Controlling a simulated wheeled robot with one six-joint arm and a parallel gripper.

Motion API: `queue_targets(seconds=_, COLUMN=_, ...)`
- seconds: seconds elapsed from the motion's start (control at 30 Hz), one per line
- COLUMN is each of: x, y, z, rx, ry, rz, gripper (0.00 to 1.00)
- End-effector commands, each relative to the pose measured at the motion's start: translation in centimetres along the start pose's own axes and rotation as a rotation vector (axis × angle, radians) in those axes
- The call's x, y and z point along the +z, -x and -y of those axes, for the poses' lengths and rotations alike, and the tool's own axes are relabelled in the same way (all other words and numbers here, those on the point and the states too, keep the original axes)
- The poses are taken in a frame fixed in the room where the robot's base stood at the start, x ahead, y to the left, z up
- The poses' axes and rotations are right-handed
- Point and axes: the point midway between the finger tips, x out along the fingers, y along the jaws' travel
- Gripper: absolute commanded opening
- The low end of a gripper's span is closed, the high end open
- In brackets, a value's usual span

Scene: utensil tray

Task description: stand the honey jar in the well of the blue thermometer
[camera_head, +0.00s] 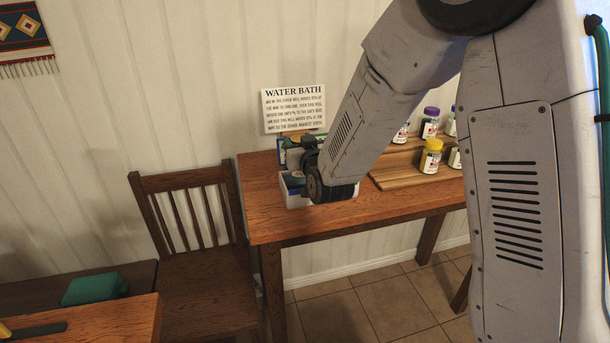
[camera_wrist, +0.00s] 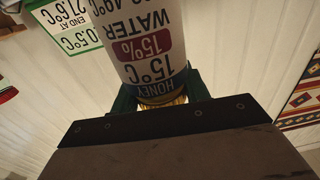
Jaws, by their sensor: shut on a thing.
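The honey jar (camera_wrist: 148,45) fills the upper middle of the wrist view, with a white label reading "HONEY", "15°C" and "15% WATER" upside down in the picture. Its gold lid (camera_wrist: 162,99) is between the dark green fingers of my gripper (camera_wrist: 161,92), which is shut on the jar. In the head view my wrist hides most of the jar and fingers, above or beside a white tray (camera_head: 292,200) on the wooden table. I cannot make out the blue thermometer or its well in either view.
A "WATER BATH" sign (camera_head: 293,109) stands behind the tray. A green-edged card (camera_wrist: 72,18) reads "END AT 21.6°C". A wooden stepped rack (camera_head: 396,174) with several small jars is to the right. A chair (camera_head: 190,240) stands left of the table (camera_head: 262,222).

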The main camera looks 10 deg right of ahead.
Motion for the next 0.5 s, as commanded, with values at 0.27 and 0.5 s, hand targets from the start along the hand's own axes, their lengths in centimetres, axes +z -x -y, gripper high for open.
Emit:
queue_targets(seconds=0.27, x=2.9, y=0.0, z=0.0, rx=0.000, ry=-0.001, rz=-0.002, gripper=0.17)
queue_targets(seconds=0.5, x=6.3, y=0.0, z=-0.1, rx=0.001, ry=0.000, rz=0.001, gripper=0.17)
